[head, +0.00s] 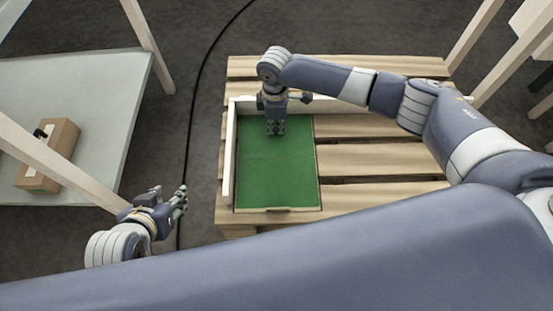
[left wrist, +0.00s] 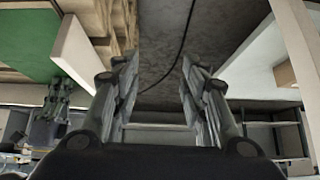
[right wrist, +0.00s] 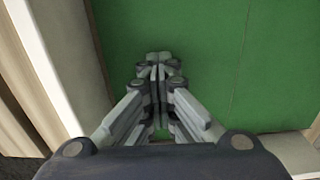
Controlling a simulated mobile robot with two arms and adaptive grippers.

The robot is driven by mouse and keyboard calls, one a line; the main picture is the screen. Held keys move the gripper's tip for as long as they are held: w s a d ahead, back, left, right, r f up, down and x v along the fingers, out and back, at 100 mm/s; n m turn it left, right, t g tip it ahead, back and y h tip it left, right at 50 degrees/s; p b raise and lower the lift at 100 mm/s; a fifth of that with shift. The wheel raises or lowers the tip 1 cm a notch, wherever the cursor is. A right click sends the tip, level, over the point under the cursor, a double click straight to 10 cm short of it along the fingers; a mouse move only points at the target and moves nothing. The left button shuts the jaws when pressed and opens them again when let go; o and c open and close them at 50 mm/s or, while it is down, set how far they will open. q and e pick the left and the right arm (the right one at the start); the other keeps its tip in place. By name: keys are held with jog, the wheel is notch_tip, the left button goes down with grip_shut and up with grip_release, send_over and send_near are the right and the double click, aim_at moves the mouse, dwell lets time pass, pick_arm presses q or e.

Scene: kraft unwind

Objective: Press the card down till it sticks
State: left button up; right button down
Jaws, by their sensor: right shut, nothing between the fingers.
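The green card (head: 277,172) lies flat on the wooden pallet, inside a corner of pale raised boards. It fills much of the right wrist view (right wrist: 240,70). My left gripper (head: 182,196) is open and empty, off the pallet's left side above the dark floor. Its spread fingers show in the left wrist view (left wrist: 160,85).
The pallet (head: 385,157) has bare slats with gaps to the right of the card. A pale upright board (head: 229,150) edges the card's left side. A grey table (head: 90,85) at left holds a cardboard box (head: 48,155). A black cable (head: 197,85) crosses the floor between them.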

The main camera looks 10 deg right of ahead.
pick_arm(q)
jog(key=shift+s+a, duration=0.1)
pick_arm(e)
jog(key=shift+s+f, duration=0.2)
jog(key=shift+w+r+p, duration=0.15)
jog(key=shift+r+p, duration=0.65)
jog(key=shift+p, duration=0.05)
pick_arm(q)
jog(key=shift+s+a+f+g+y+p, duration=0.6)
jog(key=shift+s+a+g, duration=1.05)
jog(key=shift+s, duration=2.3)
pick_arm(e)
jog(key=shift+r, duration=0.6)
jog(key=shift+r+p, duration=0.65)
jog(key=shift+p, duration=0.15)
jog(key=shift+r+p, duration=0.65)
jog(key=shift+p, duration=0.1)
jog(key=shift+r+p, duration=0.55)
jog(key=shift+p, duration=0.15)
pick_arm(q)
notch_tip(320, 180, down, 16)
jog(key=d+g, duration=0.1)
jog(key=g, duration=0.1)
jog(key=shift+w+d+r+p, duration=0.15)
jog(key=shift+w+d+p, duration=0.1)
jog(key=shift+p, duration=0.15)
pick_arm(e)
jog(key=shift+r, duration=0.4)
pick_arm(q)
jog(key=shift+s, duration=0.1)
